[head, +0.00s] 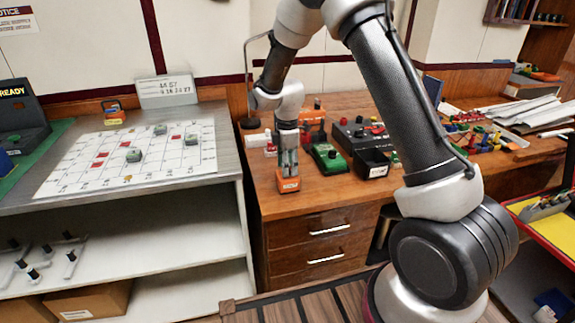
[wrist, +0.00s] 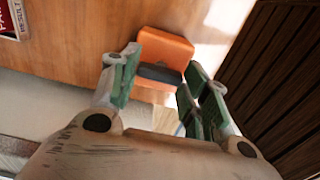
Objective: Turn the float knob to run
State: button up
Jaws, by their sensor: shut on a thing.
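A small orange box (head: 288,185) sits near the front edge of the wooden desk, under my gripper (head: 287,168). In the wrist view the orange box (wrist: 165,47) carries a dark bar-shaped knob (wrist: 160,73) on its face. My gripper (wrist: 163,74) has its green-padded fingers on either side of this knob and is shut on it. The knob's bar lies roughly across the picture, from finger to finger. No float or run marking is legible, so I cannot read the knob's setting.
Another orange box (head: 312,115) stands farther back. The white grid board (head: 75,172) lies left. Bare desk shows in front of the bin.

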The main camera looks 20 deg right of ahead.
jog(key=shift+m, duration=0.3)
jog(key=m, duration=1.2)
jog(key=shift+m, duration=2.3)
jog(key=o, duration=1)
jog(key=shift+r, duration=0.1)
